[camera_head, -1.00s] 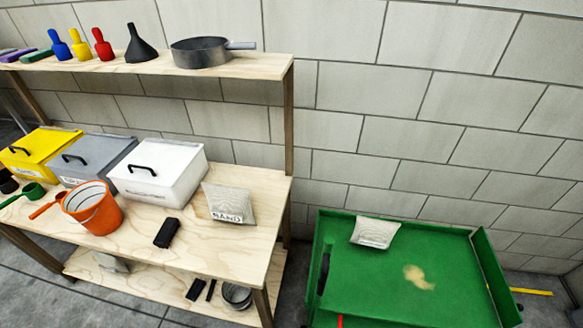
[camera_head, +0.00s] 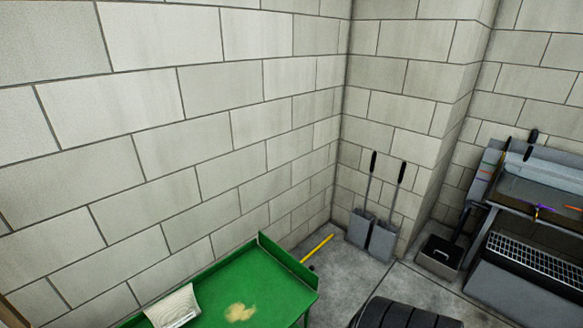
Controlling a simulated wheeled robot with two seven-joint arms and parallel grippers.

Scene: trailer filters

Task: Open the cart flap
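The green cart (camera_head: 212,284) is at the bottom of the head view, cut off by the lower edge. A green panel (camera_head: 287,262) stands upright along its right end; I cannot tell whether this is the flap. A pale sand bag (camera_head: 174,307) lies on the cart bed at the left. A small patch of spilled sand (camera_head: 240,312) lies to its right. A yellow handle (camera_head: 317,249) sticks out beyond the right panel. Neither of my grippers is in view.
A black tire (camera_head: 405,314) lies on the floor right of the cart. Two grey shovels (camera_head: 371,232) lean in the wall corner. A grey bin (camera_head: 439,257) and a grey workstation (camera_head: 530,235) with a grate stand at the right. Bare floor (camera_head: 340,280) shows between cart and tire.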

